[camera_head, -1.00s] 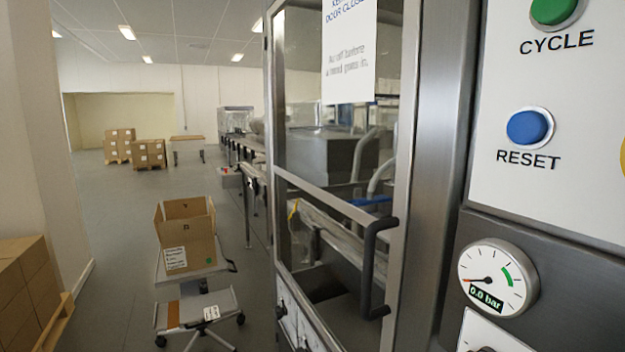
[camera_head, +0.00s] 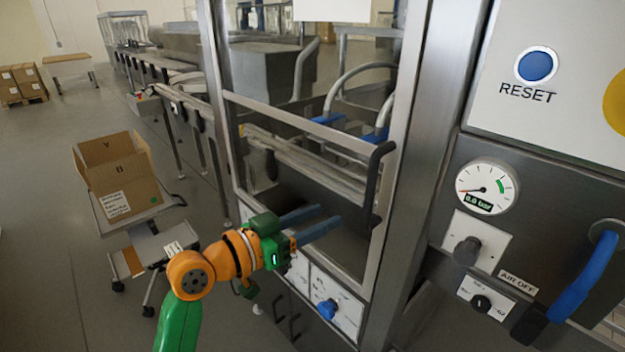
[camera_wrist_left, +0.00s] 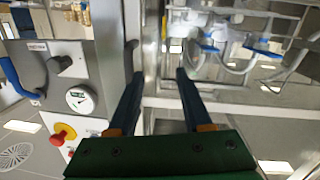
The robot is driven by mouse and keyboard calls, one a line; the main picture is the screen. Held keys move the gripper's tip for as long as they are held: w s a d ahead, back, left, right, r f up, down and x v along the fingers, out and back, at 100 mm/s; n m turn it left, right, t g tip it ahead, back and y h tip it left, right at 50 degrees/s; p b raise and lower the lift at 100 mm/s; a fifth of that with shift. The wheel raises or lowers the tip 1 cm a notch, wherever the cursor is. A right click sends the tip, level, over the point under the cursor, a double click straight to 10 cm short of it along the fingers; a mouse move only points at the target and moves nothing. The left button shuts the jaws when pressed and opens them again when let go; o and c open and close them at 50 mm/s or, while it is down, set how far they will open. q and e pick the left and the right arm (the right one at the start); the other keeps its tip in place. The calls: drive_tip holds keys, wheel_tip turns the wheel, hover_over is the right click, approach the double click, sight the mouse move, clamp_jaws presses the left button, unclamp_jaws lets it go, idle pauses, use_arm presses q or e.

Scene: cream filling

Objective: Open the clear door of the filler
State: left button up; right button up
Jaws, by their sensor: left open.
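The clear door (camera_head: 403,120) of the filler has a metal frame with see-through panels and looks closed against the steel post. Its black upright bar handle (camera_head: 374,187) is on the right side of the frame. My left gripper (camera_head: 329,215), with blue fingers on a green and orange wrist, is open and empty. It is in front of the lower door, left of the handle and apart from it. In the left wrist view the open fingers (camera_wrist_left: 158,78) point toward the door, and a dark bar, apparently the handle, shows near the left fingertip. My right gripper is not in view.
Right of the door is a control panel with a blue RESET button (camera_head: 536,65), a gauge (camera_head: 487,187) reading 0.0 bar and a blue lever (camera_head: 588,277). A cart with an open carton (camera_head: 118,178) stands left. A blue knob (camera_head: 327,309) sits below the door.

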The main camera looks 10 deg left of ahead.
sight(367, 194)
use_arm(q)
drive_tip(key=s+d+r+m+h, duration=0.2)
drive_tip(key=s+r+m, duration=0.1)
drive_tip(key=r, duration=0.3)
drive_tip(key=shift+g, duration=0.3)
drive_tip(key=p+x, duration=0.1)
drive_tip(key=x, duration=0.2)
drive_tip(key=p+x, duration=0.1)
drive_tip(key=x, duration=0.3)
drive_tip(key=shift+s+d+f+p, duration=0.1)
drive_tip(key=shift+d+p, duration=0.3)
drive_tip(key=shift+f, duration=0.15)
drive_tip(key=shift+d, duration=0.1)
drive_tip(key=shift+c, duration=0.5)
clamp_jaws()
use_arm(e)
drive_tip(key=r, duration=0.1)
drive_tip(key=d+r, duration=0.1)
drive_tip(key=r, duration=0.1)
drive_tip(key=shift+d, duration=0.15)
